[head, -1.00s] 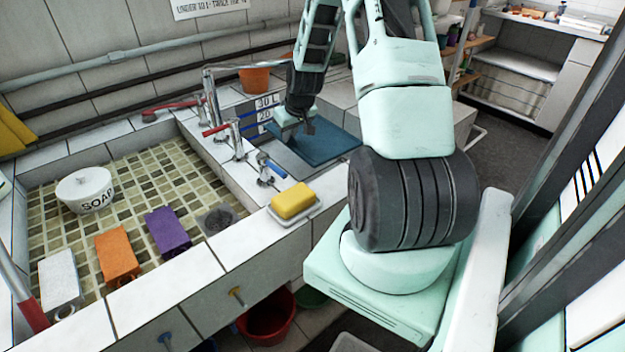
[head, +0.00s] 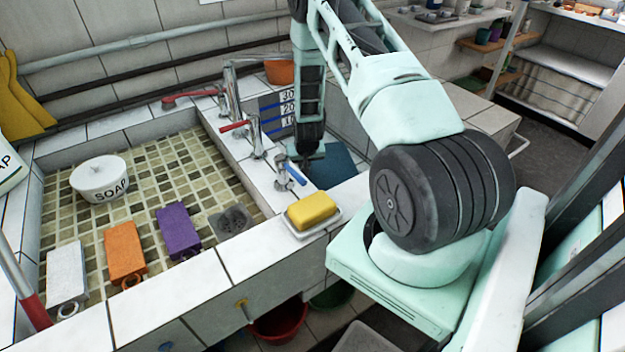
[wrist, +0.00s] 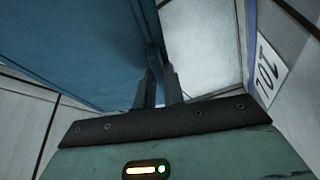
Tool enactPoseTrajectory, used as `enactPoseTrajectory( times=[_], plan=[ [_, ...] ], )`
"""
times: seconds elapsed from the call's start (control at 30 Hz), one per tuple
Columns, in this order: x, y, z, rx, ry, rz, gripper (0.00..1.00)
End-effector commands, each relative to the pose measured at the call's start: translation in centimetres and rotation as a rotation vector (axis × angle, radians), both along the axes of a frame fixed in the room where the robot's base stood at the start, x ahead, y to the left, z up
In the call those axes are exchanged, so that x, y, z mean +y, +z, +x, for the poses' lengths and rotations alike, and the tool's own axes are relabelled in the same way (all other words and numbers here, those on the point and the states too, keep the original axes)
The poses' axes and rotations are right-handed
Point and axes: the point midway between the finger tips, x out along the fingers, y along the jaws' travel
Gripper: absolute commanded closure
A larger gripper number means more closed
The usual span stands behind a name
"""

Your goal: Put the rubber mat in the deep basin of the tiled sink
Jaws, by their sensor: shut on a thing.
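The blue rubber mat (head: 338,163) is inside the deep basin (head: 270,118), partly hidden behind the basin's front edge and my arm. My gripper (head: 308,160) reaches down into that basin, its fingers largely hidden in the head view. In the wrist view my gripper (wrist: 158,82) is shut on an edge of the mat (wrist: 85,45), which spreads out to the left. Pale basin surface (wrist: 203,45) shows to the right of the fingers. I cannot tell whether the mat touches the basin floor.
A shallow tiled basin (head: 165,165) lies to the left, holding a soap pot (head: 100,180) and orange (head: 125,250), purple (head: 178,231) and white (head: 66,272) blocks. Taps (head: 255,138) and a yellow sponge (head: 311,209) on a dish stand near the deep basin. A depth scale marks its wall.

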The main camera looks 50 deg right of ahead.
Motion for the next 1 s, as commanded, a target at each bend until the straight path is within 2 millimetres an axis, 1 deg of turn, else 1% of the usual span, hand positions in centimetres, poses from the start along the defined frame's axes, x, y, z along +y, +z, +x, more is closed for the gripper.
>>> enactPoseTrajectory(
  times=[0.03, 0.1, 0.2, 0.27, 0.37, 0.53, 0.6, 0.7, 1.0],
  plan=[
    [0.0, -1.0, 0.0, 0.001, 0.0, 0.001, 1.0],
    [0.0, -1.9, 0.1, -0.001, 0.0, 0.0, 1.0],
    [0.0, -2.8, 0.1, -0.001, 0.0, 0.0, 1.0],
    [0.0, -2.9, -0.1, -0.001, 0.0, 0.0, 1.0],
    [0.3, -2.8, -1.1, 0.001, -0.001, 0.001, 1.0],
    [1.3, -2.7, -4.0, 0.001, -0.001, 0.002, 1.0],
    [1.3, -3.6, -3.9, 0.0, 0.001, 0.0, 1.0],
    [1.2, -4.1, -3.8, -0.002, 0.001, -0.001, 1.0],
    [1.2, -4.3, -3.7, -0.002, 0.001, -0.001, 1.0]
  ],
)
